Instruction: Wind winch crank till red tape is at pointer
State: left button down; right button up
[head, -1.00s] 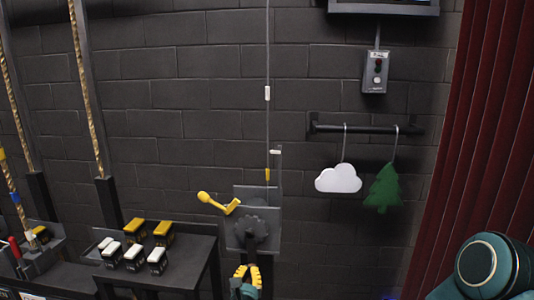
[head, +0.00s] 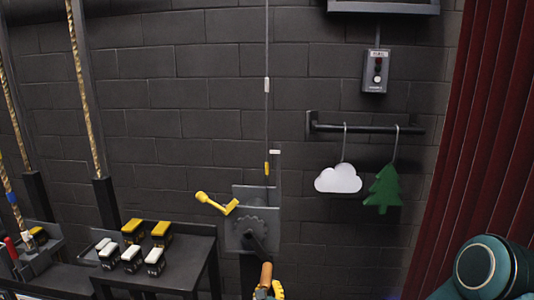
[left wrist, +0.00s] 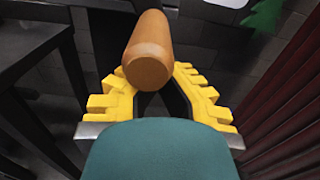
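The winch, with a dark toothed wheel (head: 252,222) on a grey plate, stands at the wall in the head view. Its crank's wooden handle (head: 266,273) is low, below the wheel. My left gripper (head: 268,290) is shut on this handle; in the left wrist view the handle (left wrist: 148,65) lies between the yellow fingertips. A thin line rises from the winch with a yellow tape (head: 267,168) and a white tape (head: 267,85). A white pointer (head: 275,152) sits just above the yellow tape. I see no red tape. My right gripper is out of view.
A yellow lever (head: 216,205) sticks out left of the winch. A dark table (head: 185,275) with several white and yellow-topped blocks stands left. A cloud (head: 338,179) and a tree (head: 383,190) hang right, below a button box (head: 375,72). A red curtain (head: 465,150) is far right.

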pick_arm(q)
notch_tip(320, 180, up, 8)
jog(key=d+p, duration=0.2)
jog(key=p, duration=0.4)
jog(key=shift+s+d, duration=0.15)
jog(key=shift+s, duration=0.05)
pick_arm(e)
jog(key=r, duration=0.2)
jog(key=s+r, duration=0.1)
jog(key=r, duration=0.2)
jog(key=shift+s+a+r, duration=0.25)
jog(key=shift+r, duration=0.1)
pick_arm(q)
notch_tip(320, 180, up, 9)
jog(key=d+p, duration=0.1)
jog(key=p, duration=0.6)
jog(key=shift+d+r, duration=0.15)
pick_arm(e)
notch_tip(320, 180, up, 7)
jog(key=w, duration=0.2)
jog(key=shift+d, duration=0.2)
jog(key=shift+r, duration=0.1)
pick_arm(q)
jog(key=shift+w, duration=0.1)
